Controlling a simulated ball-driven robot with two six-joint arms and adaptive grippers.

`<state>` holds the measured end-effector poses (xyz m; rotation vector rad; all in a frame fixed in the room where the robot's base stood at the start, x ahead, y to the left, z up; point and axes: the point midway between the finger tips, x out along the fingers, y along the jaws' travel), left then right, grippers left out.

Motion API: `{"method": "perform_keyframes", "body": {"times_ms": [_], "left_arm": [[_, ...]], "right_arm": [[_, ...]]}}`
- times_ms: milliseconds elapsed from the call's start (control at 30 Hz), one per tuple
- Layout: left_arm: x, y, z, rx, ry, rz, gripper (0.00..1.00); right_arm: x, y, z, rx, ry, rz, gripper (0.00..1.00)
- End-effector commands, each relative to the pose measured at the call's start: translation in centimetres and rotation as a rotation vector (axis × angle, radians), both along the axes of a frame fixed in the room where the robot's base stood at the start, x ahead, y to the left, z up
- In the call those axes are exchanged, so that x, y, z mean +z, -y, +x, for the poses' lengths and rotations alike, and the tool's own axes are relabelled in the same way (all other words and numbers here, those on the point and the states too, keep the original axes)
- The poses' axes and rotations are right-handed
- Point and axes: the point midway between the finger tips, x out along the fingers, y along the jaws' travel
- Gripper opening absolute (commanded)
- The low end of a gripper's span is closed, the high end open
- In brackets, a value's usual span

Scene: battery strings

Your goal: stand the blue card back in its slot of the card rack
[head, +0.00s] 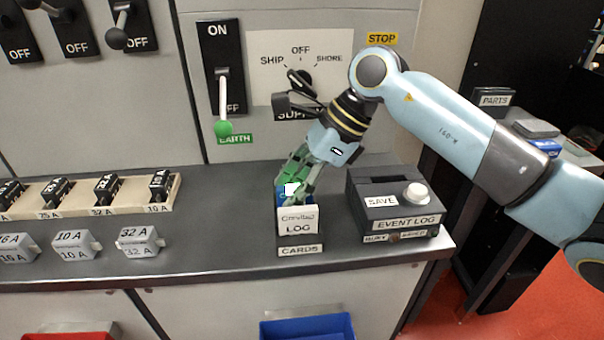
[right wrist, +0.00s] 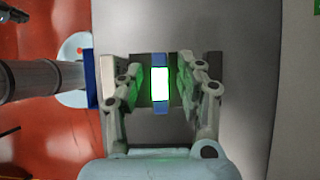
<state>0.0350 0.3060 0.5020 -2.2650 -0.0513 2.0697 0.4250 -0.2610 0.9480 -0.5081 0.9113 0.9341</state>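The card rack, labelled CARDS (head: 300,251), stands on the counter with a white LOG card (head: 298,222) upright at its front. The blue card (head: 282,198) shows just behind it, partly hidden by my right gripper (head: 296,186). In the right wrist view, the blue card (right wrist: 160,109) is seen from above over the rack, with a bright white patch on it. My right gripper (right wrist: 160,82) points down with one finger on each side of the card. Dark gaps show between card and fingers, so it looks open. The card's lower end is hidden.
An event log box (head: 385,200) with a white knob stands close right of the rack. A fuse strip (head: 95,196) and loose fuse blocks (head: 75,243) lie to the left. The switch panel (head: 235,60) rises behind. A blue bin (head: 308,328) is below the counter edge.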

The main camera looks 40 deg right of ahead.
Motion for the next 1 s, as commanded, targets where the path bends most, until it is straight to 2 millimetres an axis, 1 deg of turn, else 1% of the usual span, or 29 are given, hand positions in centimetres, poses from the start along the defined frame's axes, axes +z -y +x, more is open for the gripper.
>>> {"method": "perform_keyframes", "body": {"times_ms": [33, 67, 167, 400, 600, 800, 1000], "left_arm": [[0.5, 0.0, 0.0, 0.0, 0.001, 0.0, 0.0], [0.2, 0.0, 0.0, 0.0, 0.0, 0.0, 0.0], [0.0, 0.0, 0.0, 0.0, 0.0, 0.0, 0.0], [-0.4, 0.0, 0.0, 0.0, -0.001, 0.0, 0.0], [-0.4, 0.0, 0.0, 0.0, -0.001, 0.0, 0.0], [-0.3, 0.0, 0.0, 0.0, -0.001, 0.0, 0.0], [-0.3, 0.0, 0.0, 0.0, -0.001, 0.0, 0.0]], "right_arm": [[0.4, 0.0, 0.0, 0.0, 0.0, 0.0, 0.37], [0.6, 0.3, -0.1, 0.001, 0.001, -0.003, 0.37], [1.8, 1.1, -0.5, 0.003, 0.002, -0.006, 0.37], [6.1, 3.5, -2.0, 0.002, 0.001, -0.01, 0.37], [8.7, 4.9, -2.9, 0.002, -0.002, -0.007, 0.37], [10.0, 5.4, -3.3, 0.0, -0.001, -0.002, 0.37], [10.3, 5.5, -3.4, 0.0, 0.001, 0.001, 0.37]]}}
